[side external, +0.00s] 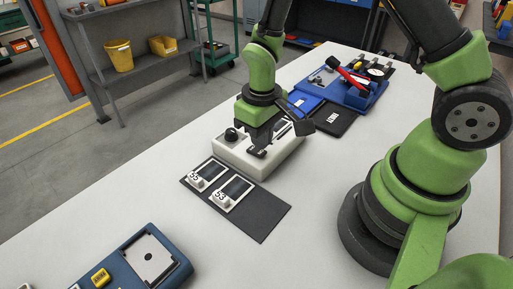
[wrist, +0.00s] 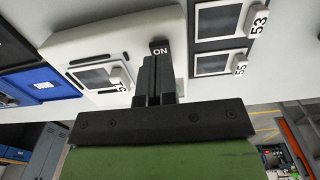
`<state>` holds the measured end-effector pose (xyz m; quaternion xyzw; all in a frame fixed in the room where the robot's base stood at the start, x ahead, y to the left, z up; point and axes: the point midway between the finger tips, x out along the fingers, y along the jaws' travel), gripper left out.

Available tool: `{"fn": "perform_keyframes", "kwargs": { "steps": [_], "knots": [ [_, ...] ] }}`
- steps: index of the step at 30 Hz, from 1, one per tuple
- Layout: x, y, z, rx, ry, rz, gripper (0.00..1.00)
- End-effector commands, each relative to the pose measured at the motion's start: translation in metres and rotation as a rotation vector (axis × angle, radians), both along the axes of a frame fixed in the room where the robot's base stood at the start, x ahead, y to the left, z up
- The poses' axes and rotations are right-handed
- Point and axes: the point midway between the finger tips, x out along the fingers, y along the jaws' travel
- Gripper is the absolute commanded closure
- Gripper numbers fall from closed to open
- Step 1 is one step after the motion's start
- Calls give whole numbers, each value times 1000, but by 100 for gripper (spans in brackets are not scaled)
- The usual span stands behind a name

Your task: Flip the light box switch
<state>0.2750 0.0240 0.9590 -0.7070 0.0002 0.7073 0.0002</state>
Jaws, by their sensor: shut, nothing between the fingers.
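The light box (side external: 232,152) is a white case standing on the table in the side view. Its white body also fills the upper left of the wrist view (wrist: 120,36). The light box switch (wrist: 160,47) is a small black block marked ON, right at my fingertips in the wrist view. In the side view, the switch (side external: 257,152) sits just below my fingers. My gripper (side external: 263,143) points down over the box with its fingers shut and empty. In the wrist view, the gripper (wrist: 153,62) appears close against the switch; I cannot tell whether it touches.
A dark mat (side external: 252,218) in front of the box holds slides 53 (side external: 229,193) and 55 (side external: 205,174). Slide 51 (wrist: 105,77) lies on the box.

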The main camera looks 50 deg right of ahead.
Motion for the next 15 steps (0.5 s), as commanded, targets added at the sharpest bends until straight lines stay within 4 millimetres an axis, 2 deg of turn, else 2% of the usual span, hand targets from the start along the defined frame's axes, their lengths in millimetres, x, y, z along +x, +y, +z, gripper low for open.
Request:
{"fn": "perform_keyframes", "kwargs": {
  "steps": [15],
  "knots": [
    [0,0,-8,0,0,-1,100]
  ]
}}
